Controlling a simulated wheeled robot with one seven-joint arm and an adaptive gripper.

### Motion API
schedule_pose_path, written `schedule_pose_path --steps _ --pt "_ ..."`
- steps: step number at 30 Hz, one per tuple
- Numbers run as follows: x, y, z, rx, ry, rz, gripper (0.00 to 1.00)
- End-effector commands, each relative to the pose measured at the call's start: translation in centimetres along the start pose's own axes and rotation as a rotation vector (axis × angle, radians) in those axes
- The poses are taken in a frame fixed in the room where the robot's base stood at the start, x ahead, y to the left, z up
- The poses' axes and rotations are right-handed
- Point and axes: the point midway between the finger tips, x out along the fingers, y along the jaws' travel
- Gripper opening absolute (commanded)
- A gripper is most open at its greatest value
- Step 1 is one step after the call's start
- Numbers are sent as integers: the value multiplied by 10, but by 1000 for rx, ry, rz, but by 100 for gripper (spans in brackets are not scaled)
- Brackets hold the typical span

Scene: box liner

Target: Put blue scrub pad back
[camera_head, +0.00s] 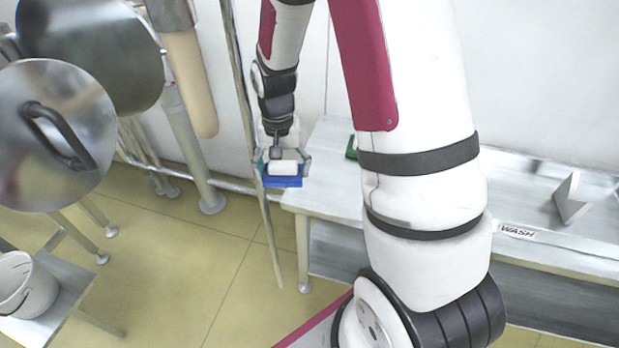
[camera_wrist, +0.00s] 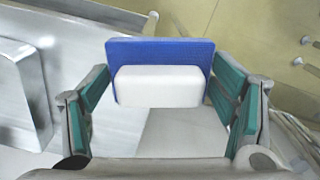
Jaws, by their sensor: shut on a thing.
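The blue scrub pad (camera_wrist: 160,50) has a flat blue face and a white block-shaped handle (camera_wrist: 160,87). My gripper (camera_wrist: 160,92) has its green-padded fingers on either side of the pad, shut on it. In the head view the blue pad (camera_head: 282,182) hangs from my gripper (camera_head: 283,166) at the left end of the steel bench (camera_head: 325,195). The pad appears held off the surface. In the wrist view, bench metal lies below and left of it, and floor shows at the upper right.
A green item (camera_head: 351,148) lies on the bench, partly behind my arm. A metal bracket (camera_head: 572,200) and a "WASH" label (camera_head: 517,231) are further right. A large round lid (camera_head: 55,135) hangs at left. A white bucket (camera_head: 22,285) stands on a low table.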

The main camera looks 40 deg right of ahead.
Motion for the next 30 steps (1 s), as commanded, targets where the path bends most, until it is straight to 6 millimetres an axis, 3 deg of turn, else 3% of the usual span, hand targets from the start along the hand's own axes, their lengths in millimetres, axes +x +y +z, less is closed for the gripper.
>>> schedule_pose_path --steps 1,6,16,20,30 --pt "19 4 -1 44 -1 1 53" --pt "47 20 8 175 0 0 53" --pt "67 35 14 283 1 -1 53" --pt "70 44 -7 288 1 0 53" --pt "77 70 -86 285 1 -1 53"
